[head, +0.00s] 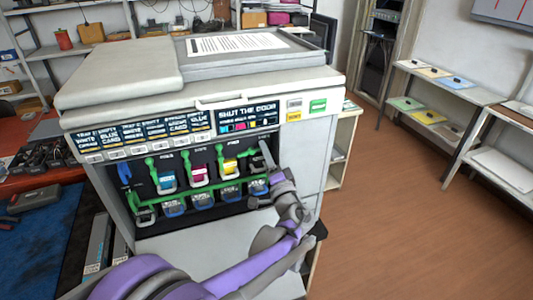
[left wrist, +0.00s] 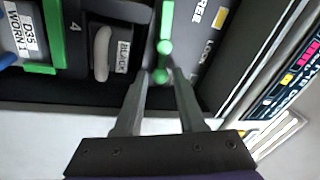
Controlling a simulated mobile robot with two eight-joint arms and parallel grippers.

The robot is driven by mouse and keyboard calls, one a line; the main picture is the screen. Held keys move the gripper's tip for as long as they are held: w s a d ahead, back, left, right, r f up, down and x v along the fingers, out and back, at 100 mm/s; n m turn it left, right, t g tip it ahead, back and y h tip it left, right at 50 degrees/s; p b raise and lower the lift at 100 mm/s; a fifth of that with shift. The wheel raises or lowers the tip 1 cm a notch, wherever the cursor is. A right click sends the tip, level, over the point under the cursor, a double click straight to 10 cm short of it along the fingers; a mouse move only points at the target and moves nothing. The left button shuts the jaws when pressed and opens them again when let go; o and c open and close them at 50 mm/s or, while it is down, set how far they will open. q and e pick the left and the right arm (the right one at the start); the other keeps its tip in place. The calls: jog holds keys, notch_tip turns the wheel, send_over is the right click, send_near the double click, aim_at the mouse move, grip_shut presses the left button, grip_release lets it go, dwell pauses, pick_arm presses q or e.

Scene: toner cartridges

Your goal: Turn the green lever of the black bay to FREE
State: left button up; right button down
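The black bay shows in the left wrist view, where its grey handle with a BLACK label (left wrist: 123,57) is beside the green lever (left wrist: 165,35). FREE (left wrist: 196,16) and LOCK (left wrist: 208,51) are printed right of the lever, with a yellow mark near FREE. The lever's rounded green end lies between the fingertips of my left gripper (left wrist: 160,74). The fingers are apart, one on each side, with a small gap; contact is unclear. In the head view my left gripper (head: 265,154) reaches the right end of the open printer front and hides most of the black bay. My right gripper is out of view.
The printer (head: 125,75) has cyan (head: 166,180), magenta (head: 198,174) and yellow (head: 230,166) bays left of my gripper, with green levers and bottles below. A label panel (head: 248,118) runs above. A red-topped table (head: 40,175) stands left; open floor (head: 400,220) lies right.

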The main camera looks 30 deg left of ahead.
pick_arm(q)
jog(key=shift+d, duration=0.1)
jog(key=b+v, duration=0.1)
jog(key=v, duration=0.9)
jog(key=shift+s+d, duration=0.15)
jog(key=shift+s, duration=0.15)
jog(key=shift+f, duration=0.1)
